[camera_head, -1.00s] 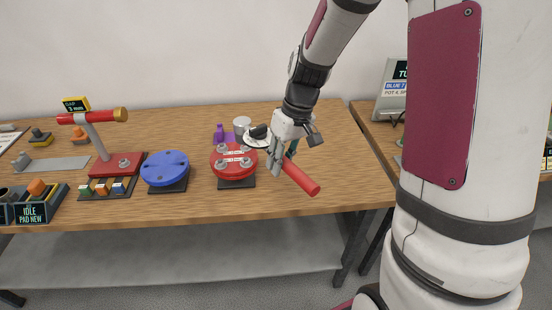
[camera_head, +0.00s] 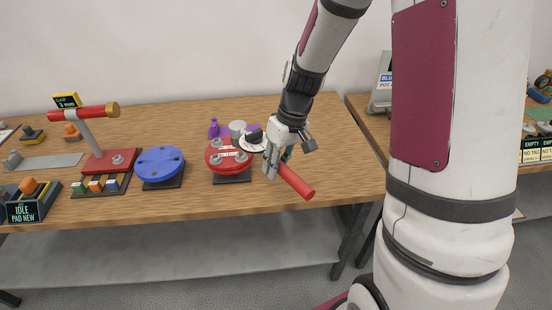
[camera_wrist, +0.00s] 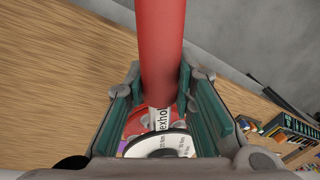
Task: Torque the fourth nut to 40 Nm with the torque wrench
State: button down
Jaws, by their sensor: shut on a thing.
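My gripper (camera_head: 277,163) is shut on the torque wrench, whose red handle (camera_head: 297,181) points toward the table's front right. In the wrist view, the handle (camera_wrist: 162,50) runs between the green-padded fingers, with a pale lettered section near the fingertips. The red valve flange (camera_head: 228,168) sits just left of my gripper, with several grey nuts and white labels on top. Part of it shows beneath the wrench in the wrist view. I cannot tell whether the wrench head touches a nut; it is hidden.
A white dial with a black knob (camera_head: 254,136) is close behind the flange; a grey cylinder (camera_head: 237,128) and purple item (camera_head: 213,128) stand nearby. A blue flange (camera_head: 160,161) and a red-based stand (camera_head: 112,160) are farther left.

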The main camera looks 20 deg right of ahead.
jog(key=shift+d+b+x, duration=0.2)
jog(key=shift+x, duration=0.7)
jog(key=shift+d+b+x, duration=0.15)
jog(key=shift+b+x, duration=0.05)
jog(key=shift+x, duration=0.65)
jog(key=shift+d+x, duration=0.25)
jog(key=shift+x, duration=0.9)
dwell(0.7)
jog(key=shift+s+a+f+m, duration=0.1)
jog(key=shift+s+a+m, duration=0.1)
jog(key=shift+a+m, duration=0.5)
jog(key=shift+s+a+m, duration=0.2)
jog(key=shift+a+m, duration=0.2)
jog(key=shift+a, duration=0.65)
jog(key=shift+a+t, duration=0.3)
jog(key=shift+a, duration=0.1)
dwell(0.7)
jog(key=shift+a+m+p, duration=0.3)
jog(key=shift+m, duration=0.1)
jog(key=shift+w+a+m, duration=0.15)
jog(key=shift+a+m, duration=0.55)
jog(key=shift+a, duration=0.35)
